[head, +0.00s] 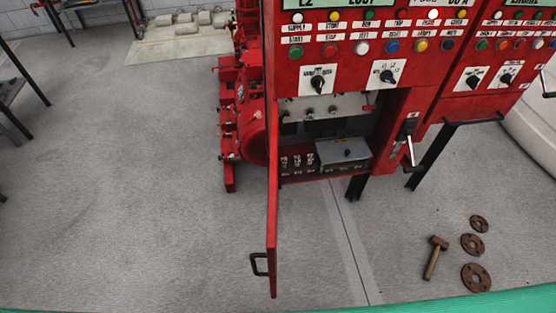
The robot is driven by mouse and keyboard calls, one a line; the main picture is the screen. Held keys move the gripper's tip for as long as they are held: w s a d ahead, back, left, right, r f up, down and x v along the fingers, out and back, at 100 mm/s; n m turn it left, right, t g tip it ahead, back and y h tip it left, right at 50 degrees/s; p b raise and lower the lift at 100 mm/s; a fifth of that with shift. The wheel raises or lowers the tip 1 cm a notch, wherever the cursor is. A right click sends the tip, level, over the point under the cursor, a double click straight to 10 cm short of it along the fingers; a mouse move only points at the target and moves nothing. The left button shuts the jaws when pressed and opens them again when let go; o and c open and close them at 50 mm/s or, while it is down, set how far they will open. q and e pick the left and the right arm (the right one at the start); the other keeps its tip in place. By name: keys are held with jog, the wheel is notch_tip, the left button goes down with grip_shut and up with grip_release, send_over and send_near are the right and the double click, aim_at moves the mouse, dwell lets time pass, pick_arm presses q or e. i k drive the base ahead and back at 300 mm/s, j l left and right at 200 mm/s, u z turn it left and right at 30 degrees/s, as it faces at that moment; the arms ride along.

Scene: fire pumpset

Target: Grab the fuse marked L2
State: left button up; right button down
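The red control cabinet (392,125) stands at the upper right with its lower compartment open. On the compartment floor, at the left, is a row of small pale fuse-like parts (297,160) with tiny markings below them. The markings are too small to read, so I cannot tell which part is L2. A grey box (342,152) sits to the right of the row. Neither of my grippers is in view.
The red cabinet door (272,215) hangs open toward me, with a black handle (258,264). A hammer (435,257) and rusty flanges (472,244) lie on the floor at right. A red pump (239,105) stands behind the door.

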aim_at(297, 159)
jog(key=i+l+u, duration=0.4)
jog(key=l, duration=0.25)
jog(key=l+u, duration=0.2)
jog(key=l, duration=0.15)
jog(key=i+l+u, duration=0.1)
jog(key=l+u, duration=0.15)
jog(key=l, duration=0.1)
